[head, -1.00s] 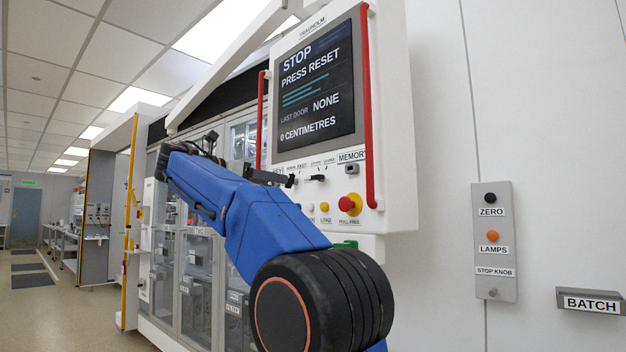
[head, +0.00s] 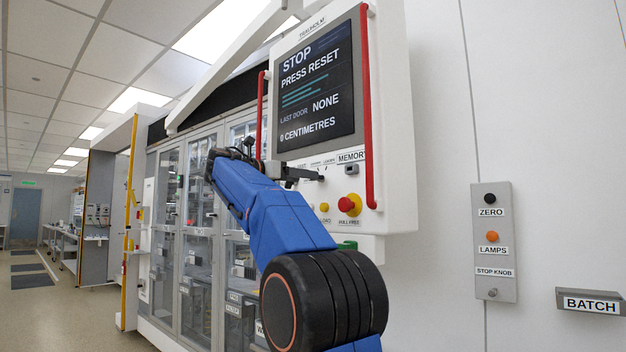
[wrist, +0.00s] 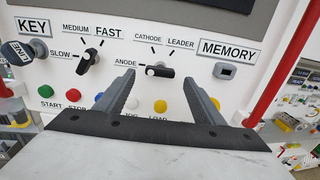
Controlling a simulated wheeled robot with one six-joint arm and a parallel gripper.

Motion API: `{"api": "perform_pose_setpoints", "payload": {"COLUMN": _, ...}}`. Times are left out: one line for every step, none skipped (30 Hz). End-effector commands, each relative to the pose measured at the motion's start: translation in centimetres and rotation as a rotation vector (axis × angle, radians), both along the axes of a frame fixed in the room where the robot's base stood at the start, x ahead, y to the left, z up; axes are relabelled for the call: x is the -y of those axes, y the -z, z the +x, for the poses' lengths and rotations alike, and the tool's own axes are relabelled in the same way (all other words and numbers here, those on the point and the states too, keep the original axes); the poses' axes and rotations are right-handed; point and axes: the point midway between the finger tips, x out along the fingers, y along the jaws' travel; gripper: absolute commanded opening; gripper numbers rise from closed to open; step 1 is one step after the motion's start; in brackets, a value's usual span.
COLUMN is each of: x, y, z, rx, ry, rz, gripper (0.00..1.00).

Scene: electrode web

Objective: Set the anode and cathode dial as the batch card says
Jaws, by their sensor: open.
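The dial (wrist: 160,70) marked ANODE, CATHODE and LEADER is a small black knob on the white panel. It lies nearly level, and its pale-marked end looks turned left, toward the ANODE label (wrist: 126,63). My gripper (wrist: 159,77) is open, with one finger to each side of the dial in the wrist view; I cannot tell whether they touch the panel. In the head view my gripper (head: 304,173) is at the lower part of the panel and hides the dial. A BATCH label (head: 591,304) is on a grey holder at the lower right; no card text is readable.
The speed knob (wrist: 88,60) and KEY switch (wrist: 15,53) are left of the dial, MEMORY slot (wrist: 224,71) right. Coloured buttons sit below, partly behind my gripper. Red rails (head: 368,110) flank the panel. The screen (head: 316,90) reads STOP, PRESS RESET.

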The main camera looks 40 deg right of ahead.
Motion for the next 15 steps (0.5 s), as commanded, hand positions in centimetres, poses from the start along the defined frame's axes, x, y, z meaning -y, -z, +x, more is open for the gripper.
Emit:
{"api": "perform_pose_setpoints", "payload": {"x": 1.0, "y": 0.0, "z": -0.1, "rx": 0.0, "ry": 0.005, "rz": 0.0, "gripper": 0.62}}
{"api": "perform_pose_setpoints", "payload": {"x": 1.5, "y": 0.0, "z": -0.1, "rx": 0.0, "ry": 0.004, "rz": 0.0, "gripper": 0.62}}
{"api": "perform_pose_setpoints", "payload": {"x": 2.0, "y": 0.0, "z": -0.2, "rx": -0.001, "ry": 0.003, "rz": 0.0, "gripper": 0.62}}
{"api": "perform_pose_setpoints", "payload": {"x": 2.5, "y": 0.0, "z": -0.2, "rx": -0.001, "ry": 0.004, "rz": 0.0, "gripper": 0.62}}
{"api": "perform_pose_setpoints", "payload": {"x": 2.9, "y": 0.1, "z": -0.2, "rx": 0.0, "ry": 0.004, "rz": 0.001, "gripper": 0.62}}
{"api": "perform_pose_setpoints", "payload": {"x": 3.4, "y": 0.1, "z": -0.2, "rx": -0.001, "ry": 0.002, "rz": 0.001, "gripper": 0.62}}
{"api": "perform_pose_setpoints", "payload": {"x": 3.8, "y": 0.1, "z": -0.2, "rx": 0.0, "ry": 0.002, "rz": 0.001, "gripper": 0.62}}
{"api": "perform_pose_setpoints", "payload": {"x": 4.1, "y": 0.1, "z": -0.3, "rx": 0.0, "ry": 0.002, "rz": 0.001, "gripper": 0.62}}
{"api": "perform_pose_setpoints", "payload": {"x": 4.5, "y": 0.0, "z": -0.3, "rx": 0.0, "ry": 0.003, "rz": 0.001, "gripper": 0.62}}
{"api": "perform_pose_setpoints", "payload": {"x": 4.7, "y": 0.0, "z": -0.3, "rx": 0.0, "ry": 0.002, "rz": 0.0, "gripper": 0.62}}
{"api": "perform_pose_setpoints", "payload": {"x": 4.9, "y": 0.0, "z": -0.3, "rx": 0.0, "ry": 0.002, "rz": 0.0, "gripper": 0.62}}
{"api": "perform_pose_setpoints", "payload": {"x": 5.1, "y": 0.0, "z": -0.3, "rx": 0.0, "ry": 0.001, "rz": 0.0, "gripper": 0.62}}
{"api": "perform_pose_setpoints", "payload": {"x": 5.2, "y": 0.0, "z": -0.3, "rx": 0.0, "ry": 0.0, "rz": 0.0, "gripper": 0.62}}
{"api": "perform_pose_setpoints", "payload": {"x": 5.3, "y": 0.0, "z": -0.3, "rx": 0.001, "ry": 0.0, "rz": 0.0, "gripper": 0.62}}
{"api": "perform_pose_setpoints", "payload": {"x": 5.4, "y": 0.0, "z": -0.4, "rx": 0.001, "ry": 0.0, "rz": 0.0, "gripper": 0.62}}
